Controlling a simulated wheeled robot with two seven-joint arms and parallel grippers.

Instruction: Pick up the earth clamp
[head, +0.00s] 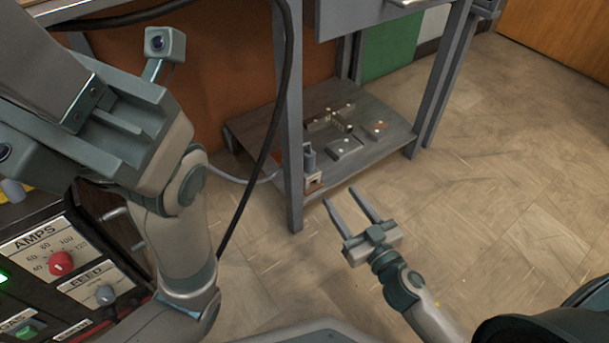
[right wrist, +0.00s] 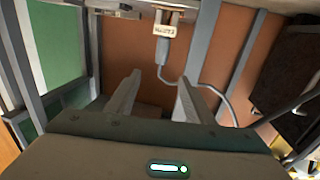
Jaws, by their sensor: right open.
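The earth clamp (head: 309,158) is a small grey piece with a grey cable, at the left front end of the low shelf, beside the frame post. In the right wrist view the clamp (right wrist: 162,48) hangs at a pale labelled block (right wrist: 164,30), beyond the fingertips and roughly between them. My right gripper (head: 340,196) is open and empty, below and right of the clamp, apart from it. It also shows in the right wrist view (right wrist: 159,78). My left arm fills the left of the head view; its finger state is unclear.
The low grey shelf (head: 380,155) carries several small metal parts. An upright post (head: 293,120) and a black hose (head: 262,160) stand left of the clamp. A control panel (head: 75,270) with knobs is at lower left. The tiled floor at right is clear.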

